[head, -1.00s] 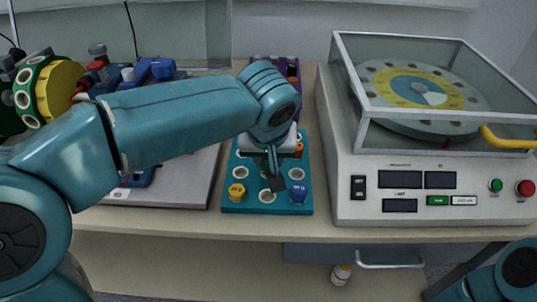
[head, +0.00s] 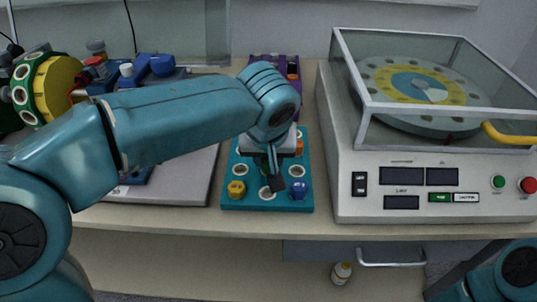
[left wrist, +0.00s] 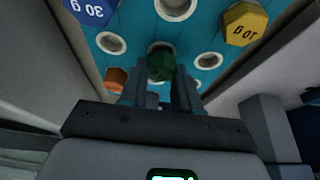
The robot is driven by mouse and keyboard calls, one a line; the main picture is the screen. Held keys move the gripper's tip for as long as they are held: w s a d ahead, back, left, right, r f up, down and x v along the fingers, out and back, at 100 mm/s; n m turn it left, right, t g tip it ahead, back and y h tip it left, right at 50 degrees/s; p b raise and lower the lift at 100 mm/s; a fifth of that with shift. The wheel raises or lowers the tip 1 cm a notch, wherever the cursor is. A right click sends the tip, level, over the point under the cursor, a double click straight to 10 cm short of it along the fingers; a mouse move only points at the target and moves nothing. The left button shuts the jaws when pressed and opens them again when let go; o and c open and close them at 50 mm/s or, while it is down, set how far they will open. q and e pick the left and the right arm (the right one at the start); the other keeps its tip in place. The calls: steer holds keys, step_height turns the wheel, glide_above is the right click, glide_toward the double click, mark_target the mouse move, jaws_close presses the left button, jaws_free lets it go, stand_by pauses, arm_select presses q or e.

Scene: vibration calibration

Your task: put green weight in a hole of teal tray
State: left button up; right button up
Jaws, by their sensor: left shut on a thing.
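The teal tray (head: 268,205) lies on the bench in the head view, with round white-rimmed holes, several of them empty. My left gripper (left wrist: 160,85) is above the tray, fingers pointing down. It is shut on the green weight (left wrist: 161,62), which shows between its fingertips in the left wrist view. I cannot tell whether the weight touches the tray. In the head view my left arm and gripper (head: 270,165) cover part of the tray. An empty hole (left wrist: 112,42) shows near the green weight. My right gripper is out of view.
A yellow weight (head: 236,190), a blue weight (head: 299,190) and an orange weight (head: 299,146) sit in the tray. A glass-covered machine (head: 420,185) stands close on the right. A grey plate (head: 185,185) lies on the left. A purple tray (head: 293,68) is behind.

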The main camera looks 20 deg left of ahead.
arm_select(q)
steer(key=shift+f+b, duration=0.4)
steer(key=shift+f, duration=0.1)
steer(key=o, duration=1.1)
steer(key=p+v, duration=0.4)
steer(key=v, duration=1.2)
steer(key=shift+r+p, duration=0.25)
steer(key=shift+p, duration=0.15)
